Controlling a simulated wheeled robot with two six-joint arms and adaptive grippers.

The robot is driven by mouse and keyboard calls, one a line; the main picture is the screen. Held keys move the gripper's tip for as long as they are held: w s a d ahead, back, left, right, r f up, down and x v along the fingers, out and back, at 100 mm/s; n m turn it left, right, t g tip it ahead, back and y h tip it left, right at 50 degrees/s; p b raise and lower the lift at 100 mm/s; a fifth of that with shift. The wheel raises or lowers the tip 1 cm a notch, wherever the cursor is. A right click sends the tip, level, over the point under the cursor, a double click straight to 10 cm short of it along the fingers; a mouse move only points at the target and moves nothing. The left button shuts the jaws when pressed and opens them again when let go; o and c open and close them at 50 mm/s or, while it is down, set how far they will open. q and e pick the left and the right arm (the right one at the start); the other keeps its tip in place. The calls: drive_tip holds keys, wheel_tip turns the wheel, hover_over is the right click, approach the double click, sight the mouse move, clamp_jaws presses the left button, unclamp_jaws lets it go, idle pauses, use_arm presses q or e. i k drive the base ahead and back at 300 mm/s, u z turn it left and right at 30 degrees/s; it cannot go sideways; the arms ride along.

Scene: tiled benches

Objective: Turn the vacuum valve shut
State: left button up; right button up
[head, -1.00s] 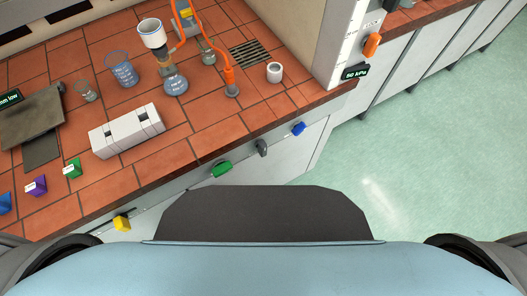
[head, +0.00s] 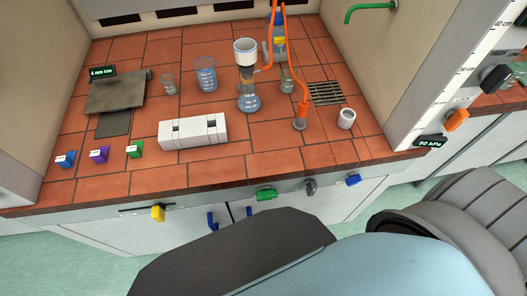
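Along the bench's front edge sit a yellow knob (head: 158,214), a green knob (head: 266,194), a grey knob (head: 310,187) and a blue knob (head: 353,180). None carries a label that I can read, so I cannot tell for sure which one is the vacuum valve. A small display (head: 430,142) on the right post reads 50 kPa. Another orange hose joins the filter flask (head: 249,101) under a white funnel (head: 245,52). Neither of my grippers is in view.
The tiled bench holds beakers (head: 206,78), a white block rack (head: 194,132), a white cup (head: 346,118), a drain grate (head: 325,93) and several coloured blocks (head: 99,155). Blue handles (head: 212,222) stick out below.

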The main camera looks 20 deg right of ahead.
sight(311, 183)
drive_tip(key=u, duration=1.25)
drive_tip(key=k, duration=1.75)
drive_tip(key=z, duration=2.4)
